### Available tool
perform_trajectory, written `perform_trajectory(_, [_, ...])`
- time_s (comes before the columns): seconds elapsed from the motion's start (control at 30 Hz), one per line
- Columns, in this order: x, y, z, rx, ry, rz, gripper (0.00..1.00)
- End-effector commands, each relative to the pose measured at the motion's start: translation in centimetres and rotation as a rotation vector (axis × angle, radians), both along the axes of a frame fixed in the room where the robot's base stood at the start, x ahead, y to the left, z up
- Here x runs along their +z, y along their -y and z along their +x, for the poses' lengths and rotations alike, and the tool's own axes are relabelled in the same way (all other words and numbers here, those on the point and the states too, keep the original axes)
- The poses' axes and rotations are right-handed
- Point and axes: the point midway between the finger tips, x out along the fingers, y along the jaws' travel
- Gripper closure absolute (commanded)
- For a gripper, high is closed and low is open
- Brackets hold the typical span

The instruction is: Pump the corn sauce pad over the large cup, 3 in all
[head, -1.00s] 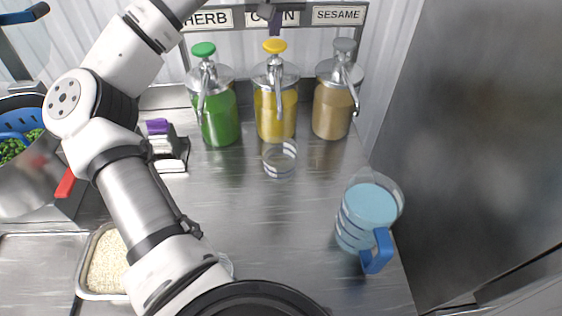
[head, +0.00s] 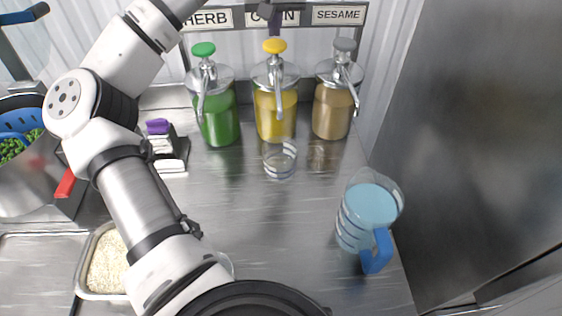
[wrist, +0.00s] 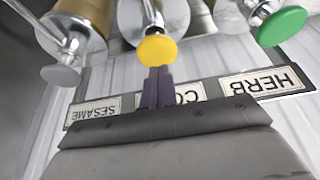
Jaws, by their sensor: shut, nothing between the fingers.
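The corn sauce pump has a yellow pad (head: 275,45) on a jar of yellow sauce (head: 276,118), standing between the green and brown sauce jars. The pad also shows in the wrist view (wrist: 157,50). A clear cup (head: 280,160) with stripes stands directly in front of this jar, near the end of its spout; it looks empty. My gripper (head: 275,28) is shut and empty, its dark fingers just above the yellow pad. In the wrist view the shut fingers (wrist: 157,75) point at the pad's edge; I cannot tell whether they touch it.
The herb pump (head: 203,49) is at left and the sesame pump (head: 344,45) at right, close by. A sign rack (head: 338,14) stands behind. A blue-handled pitcher (head: 368,210) stands at right. A rice tray (head: 88,293) is at lower left. The counter's middle is clear.

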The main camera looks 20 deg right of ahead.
Motion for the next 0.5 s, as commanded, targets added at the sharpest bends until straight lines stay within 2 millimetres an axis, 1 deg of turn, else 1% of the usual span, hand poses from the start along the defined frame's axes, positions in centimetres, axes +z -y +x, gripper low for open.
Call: perform_trajectory(0.5, [-1.7, 0.0, 0.0, 0.0, 0.0, 0.0, 1.0])
